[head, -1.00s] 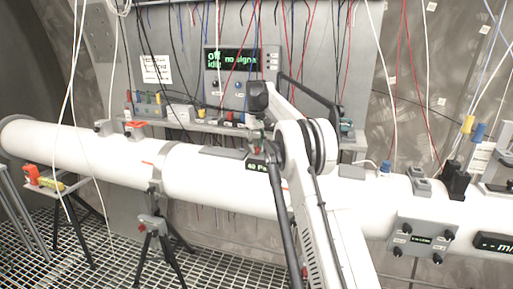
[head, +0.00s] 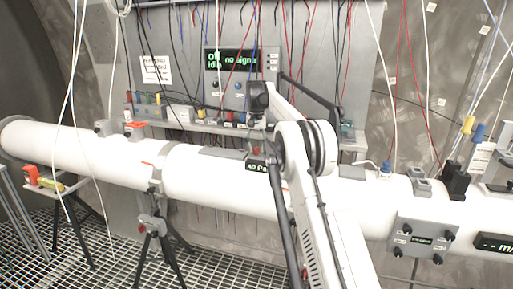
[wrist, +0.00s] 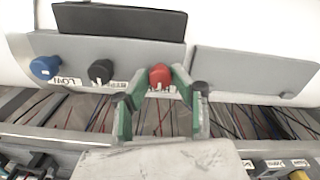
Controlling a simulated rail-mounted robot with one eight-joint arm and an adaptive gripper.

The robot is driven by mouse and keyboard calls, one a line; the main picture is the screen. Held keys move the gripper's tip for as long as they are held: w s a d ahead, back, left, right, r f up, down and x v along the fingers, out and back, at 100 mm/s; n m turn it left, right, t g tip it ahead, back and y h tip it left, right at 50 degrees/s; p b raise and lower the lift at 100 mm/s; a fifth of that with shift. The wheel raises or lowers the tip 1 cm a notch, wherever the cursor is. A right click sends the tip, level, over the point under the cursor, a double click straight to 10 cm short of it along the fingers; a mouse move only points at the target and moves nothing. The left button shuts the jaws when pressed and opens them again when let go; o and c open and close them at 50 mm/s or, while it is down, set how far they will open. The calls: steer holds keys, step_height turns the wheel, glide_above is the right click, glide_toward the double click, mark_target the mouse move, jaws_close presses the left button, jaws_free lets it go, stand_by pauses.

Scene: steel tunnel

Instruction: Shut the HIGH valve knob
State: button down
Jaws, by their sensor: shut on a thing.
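In the wrist view a red knob (wrist: 160,76) sits on a grey valve plate (wrist: 120,52) on the white pipe. My gripper (wrist: 162,78) has its green-and-grey fingers on both sides of the red knob and is shut on it. The label under the red knob is mostly hidden by the fingers. To its left are a black knob (wrist: 101,71), its label partly covered, and a blue knob (wrist: 45,67) labelled LOW. In the head view my gripper (head: 257,140) is at the far side of the pipe, and the knobs are hidden there.
A small pressure display (head: 256,166) is on the pipe (head: 222,180) close to my gripper. Behind is a shelf (head: 190,126) with small devices and a screen (head: 231,60) reading off, idle, no signal. Loose cables hang around. A grey plate (wrist: 250,75) lies right of the knobs.

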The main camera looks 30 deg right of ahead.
mark_target(256, 148)
stand_by(0.5)
steer(key=c, duration=1.5)
jaws_free()
steer(key=shift+o, duration=0.2)
step_height(256, 148, up, 7)
steer(key=shift+r, duration=0.25)
